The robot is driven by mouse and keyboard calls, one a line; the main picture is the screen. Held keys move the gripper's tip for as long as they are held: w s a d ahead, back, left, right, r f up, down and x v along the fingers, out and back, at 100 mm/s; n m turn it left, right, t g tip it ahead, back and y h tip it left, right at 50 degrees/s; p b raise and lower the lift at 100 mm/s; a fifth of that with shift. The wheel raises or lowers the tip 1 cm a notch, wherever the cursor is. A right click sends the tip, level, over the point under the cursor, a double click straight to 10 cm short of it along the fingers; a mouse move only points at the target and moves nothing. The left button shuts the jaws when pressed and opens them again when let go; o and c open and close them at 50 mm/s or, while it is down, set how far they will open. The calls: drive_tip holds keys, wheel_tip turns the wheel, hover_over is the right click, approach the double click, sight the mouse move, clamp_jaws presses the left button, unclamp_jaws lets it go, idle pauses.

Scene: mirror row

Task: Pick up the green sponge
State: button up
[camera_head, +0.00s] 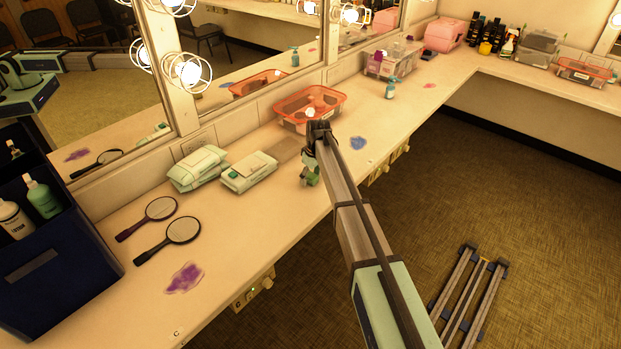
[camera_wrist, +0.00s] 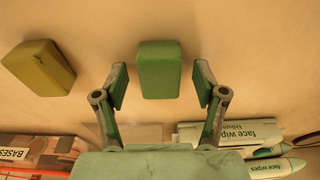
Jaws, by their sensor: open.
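The green sponge (camera_wrist: 160,70) lies on the counter in the wrist view, a small upright-looking block at the centre. My gripper (camera_wrist: 160,88) is open, with one finger on each side of the sponge's lower part and a gap on both sides. In the head view my gripper (camera_head: 311,177) is over the counter's front edge area, below the orange basket. I cannot make out the green sponge apart from the green fingers there. A second, olive-yellow sponge (camera_wrist: 38,70) lies to the left in the wrist view.
An orange basket (camera_head: 281,120) stands behind my gripper against the mirror. Face wipes packs (camera_head: 249,174) lie to its left; they also show in the wrist view (camera_wrist: 230,132). Hand mirrors (camera_head: 183,230) and a dark blue caddy (camera_head: 60,240) are farther left. A blue smear (camera_head: 358,143) is right.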

drive_tip(key=c, duration=0.9)
drive_tip(key=shift+r, duration=0.15)
drive_tip(key=shift+c, duration=0.2)
